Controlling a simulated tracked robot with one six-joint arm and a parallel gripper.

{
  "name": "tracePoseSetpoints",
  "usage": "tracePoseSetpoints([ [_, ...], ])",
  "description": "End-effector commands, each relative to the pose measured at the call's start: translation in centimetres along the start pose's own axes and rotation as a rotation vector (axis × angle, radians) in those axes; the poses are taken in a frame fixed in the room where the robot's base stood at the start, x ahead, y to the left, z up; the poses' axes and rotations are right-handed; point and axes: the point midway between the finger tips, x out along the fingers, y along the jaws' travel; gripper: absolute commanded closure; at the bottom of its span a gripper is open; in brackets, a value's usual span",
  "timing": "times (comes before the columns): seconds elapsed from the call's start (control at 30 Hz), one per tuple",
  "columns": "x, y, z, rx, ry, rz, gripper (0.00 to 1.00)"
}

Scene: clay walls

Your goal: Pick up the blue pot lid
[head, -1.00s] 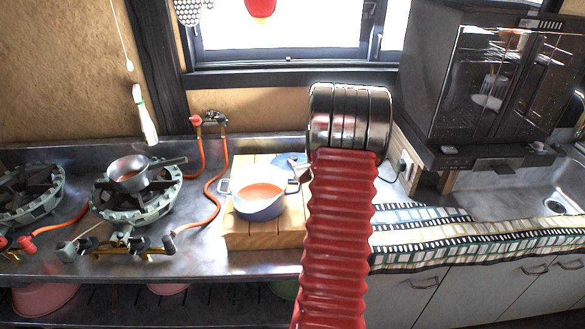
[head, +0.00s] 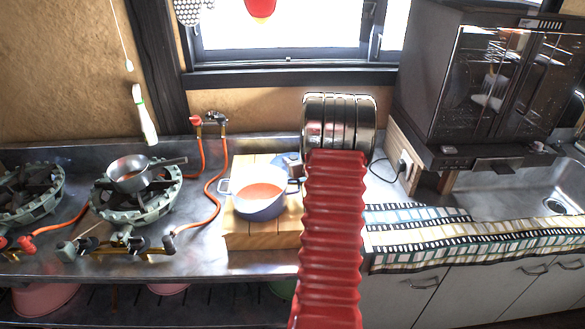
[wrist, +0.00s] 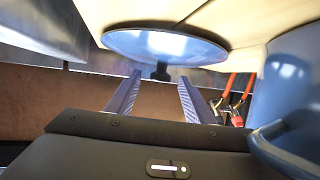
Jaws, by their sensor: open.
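The blue pot lid (head: 287,160) lies behind the blue pot on the wooden block in the head view, its right part hidden by my arm. In the wrist view the lid (wrist: 165,46) shows as a blue disc with a dark knob (wrist: 160,73). My gripper (wrist: 159,79) is open, its two fingers pointing at the lid with the knob between the fingertips in the picture. I cannot tell whether the fingers touch it. In the head view my gripper is hidden behind my arm.
The blue pot (head: 262,211) with orange content stands on the wooden block (head: 265,239), close beside the gripper in the wrist view (wrist: 290,90). A small saucepan (head: 128,176) sits on a burner at left. Orange gas hoses (head: 212,190) run between. A dark oven (head: 480,85) stands at right.

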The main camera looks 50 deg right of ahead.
Motion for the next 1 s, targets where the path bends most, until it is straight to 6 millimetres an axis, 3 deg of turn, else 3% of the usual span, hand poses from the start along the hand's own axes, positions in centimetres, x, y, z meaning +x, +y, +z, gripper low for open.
tracePoseSetpoints([
  [0.7, 0.00, -0.03, 0.00, 0.000, 0.000, 0.000, 1.00],
  [1.0, -0.06, -0.03, -0.24, -0.001, 0.002, 0.000, 1.00],
])
